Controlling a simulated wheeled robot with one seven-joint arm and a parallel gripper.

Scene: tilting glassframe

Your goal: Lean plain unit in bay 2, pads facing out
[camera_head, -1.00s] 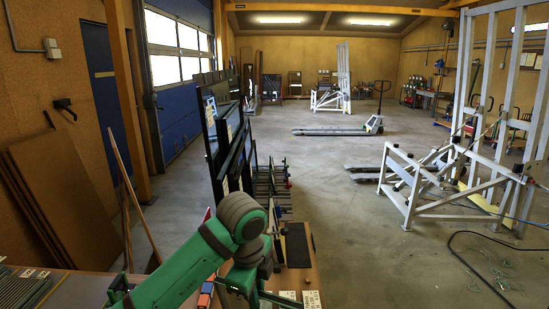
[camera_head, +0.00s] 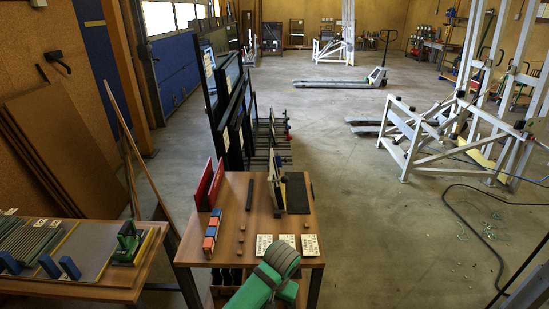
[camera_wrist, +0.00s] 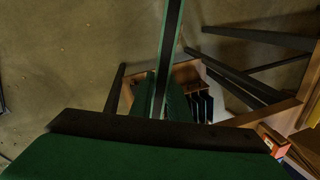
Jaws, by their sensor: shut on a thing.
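My gripper (camera_wrist: 158,108) is shut in the wrist view, its green fingers on both sides of a thin panel (camera_wrist: 170,40) with green and dark edges. I take this panel to be the unit; it is seen edge-on, and its pads cannot be made out. In the head view my green arm is at the bottom edge, and the gripper and panel are hidden. Three white cards (camera_head: 287,240) lie near the front of the wooden table (camera_head: 225,255); their print is unreadable, so I cannot tell which bay is 2. A dark and cream panel (camera_head: 277,180) stands at the table's back.
Red panels (camera_head: 208,185), orange and blue blocks (camera_head: 211,232) and a black mat (camera_head: 297,193) are on the table. A left bench (camera_head: 85,268) holds grey strips and a green tool. A wooden box (camera_wrist: 187,70) with dark slabs shows below.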

